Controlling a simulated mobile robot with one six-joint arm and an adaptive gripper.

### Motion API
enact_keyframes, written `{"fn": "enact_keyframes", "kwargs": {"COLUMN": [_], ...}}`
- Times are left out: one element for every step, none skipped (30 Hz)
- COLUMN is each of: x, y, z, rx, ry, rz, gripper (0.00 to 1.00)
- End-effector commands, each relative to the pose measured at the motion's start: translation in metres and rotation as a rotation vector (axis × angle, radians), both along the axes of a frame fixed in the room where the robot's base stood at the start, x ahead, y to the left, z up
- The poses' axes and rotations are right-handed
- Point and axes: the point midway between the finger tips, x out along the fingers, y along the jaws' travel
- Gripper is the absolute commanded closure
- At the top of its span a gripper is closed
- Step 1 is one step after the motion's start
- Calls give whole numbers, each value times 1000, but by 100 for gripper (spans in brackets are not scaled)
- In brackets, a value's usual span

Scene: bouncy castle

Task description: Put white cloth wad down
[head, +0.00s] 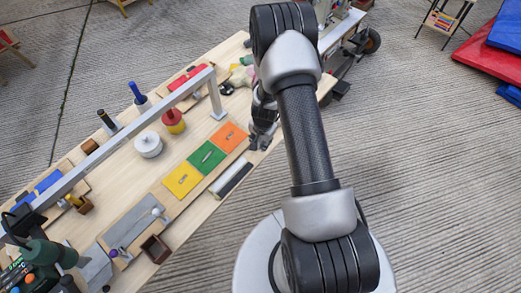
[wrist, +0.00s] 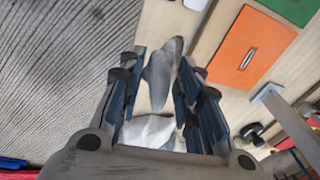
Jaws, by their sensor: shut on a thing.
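The white cloth wad (wrist: 152,131) sits between the fingers of my gripper (wrist: 161,60), close to the palm in the wrist view. My gripper is shut on it. Beyond it, between the fingertips, is a grey crumpled-looking shape (wrist: 161,76); I cannot tell whether it is part of the wad or a separate thing. In the head view my gripper (head: 262,137) is low at the right edge of the wooden table (head: 150,190), beside the orange panel (head: 229,137). The wad cannot be made out there.
Green (head: 206,157) and yellow (head: 182,180) panels continue the row from the orange one. A grey metal bar (head: 130,130) spans the table lengthwise above it. A white round pot (head: 148,144) and a red one (head: 173,121) stand behind the panels. Ribbed floor is open to the right.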

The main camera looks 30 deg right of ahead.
Motion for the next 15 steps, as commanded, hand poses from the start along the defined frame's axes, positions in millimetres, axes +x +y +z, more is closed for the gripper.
{"fn": "enact_keyframes", "kwargs": {"x": [0, 0, 0, 0, 0, 0, 0, 0, 0, 0, 0, 0, 0, 0, 0], "y": [0, 0, 0, 0, 0, 0, 0, 0, 0, 0, 0, 0, 0, 0, 0], "z": [-4, -7, -12, -16, -21, -27, -32, -36, -41, -43, -44, -44, -43, -42, -41], "rx": [0, 0, 0, 0, 0, 0, 0, 1, 1, 1, 1, 0, 0, 0, 0], "ry": [0, 0, 0, 0, 0, 0, 0, 0, 0, 1, 0, 0, 0, 0, 0], "rz": [0, 0, -1, -1, -1, -1, -1, -1, 0, -1, -1, -1, -1, -1, 0], "gripper": [87, 87, 87, 87, 87, 87, 87, 87, 87, 87, 87, 87, 87, 87, 87]}}
